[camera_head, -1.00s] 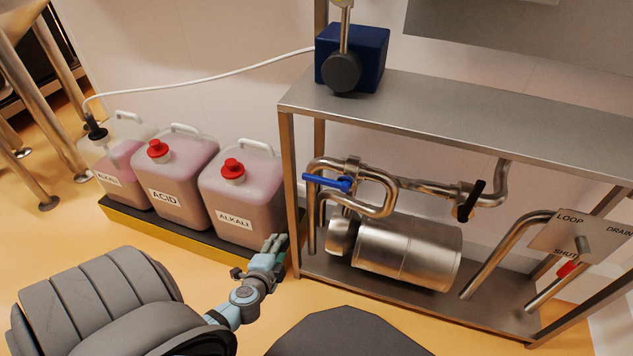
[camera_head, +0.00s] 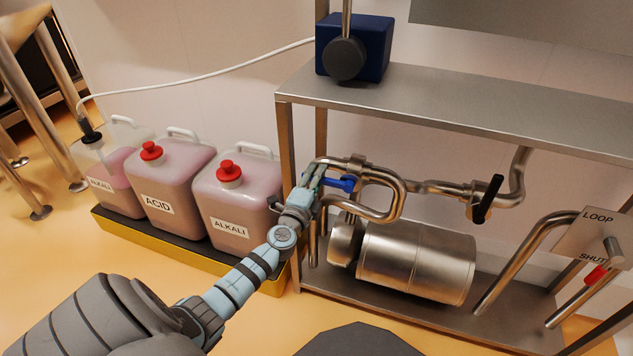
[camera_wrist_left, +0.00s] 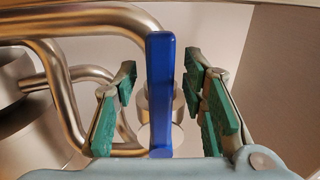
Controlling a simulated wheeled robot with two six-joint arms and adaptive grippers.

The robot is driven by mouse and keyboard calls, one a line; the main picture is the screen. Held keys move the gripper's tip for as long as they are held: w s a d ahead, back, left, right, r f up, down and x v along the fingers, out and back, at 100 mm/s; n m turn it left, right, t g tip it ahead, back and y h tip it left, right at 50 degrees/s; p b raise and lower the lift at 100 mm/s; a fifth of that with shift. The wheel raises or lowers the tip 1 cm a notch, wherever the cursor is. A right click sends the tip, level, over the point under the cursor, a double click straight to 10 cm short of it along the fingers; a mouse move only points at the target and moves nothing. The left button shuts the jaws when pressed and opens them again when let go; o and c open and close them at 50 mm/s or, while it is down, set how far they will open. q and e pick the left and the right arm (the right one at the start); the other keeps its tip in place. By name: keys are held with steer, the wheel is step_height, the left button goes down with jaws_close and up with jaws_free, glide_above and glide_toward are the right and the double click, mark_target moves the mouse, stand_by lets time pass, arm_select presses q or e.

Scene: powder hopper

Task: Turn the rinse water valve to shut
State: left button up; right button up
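The valve with the blue lever (camera_head: 343,184) sits on the steel pipework at the left end of the rack; no label on it is readable. My left gripper (camera_head: 316,172) is at this lever and hides part of it in the head view. In the left wrist view, the blue lever (camera_wrist_left: 160,95) stands between the green-padded fingers of my left gripper (camera_wrist_left: 163,100). The fingers are open, with a visible gap on each side of the lever. My right gripper is not in view.
A black-handled valve (camera_head: 487,198) is on the same pipe to the right. A steel cylinder (camera_head: 415,260) lies below, under the rack's top shelf (camera_head: 450,110). A LOOP/SHUT plate (camera_head: 590,237) is at far right. Canisters (camera_head: 235,205) stand left of the rack.

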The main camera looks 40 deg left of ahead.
arm_select(q)
steer(key=shift+c, duration=0.5)
jaws_close()
steer(key=shift+r, duration=0.1)
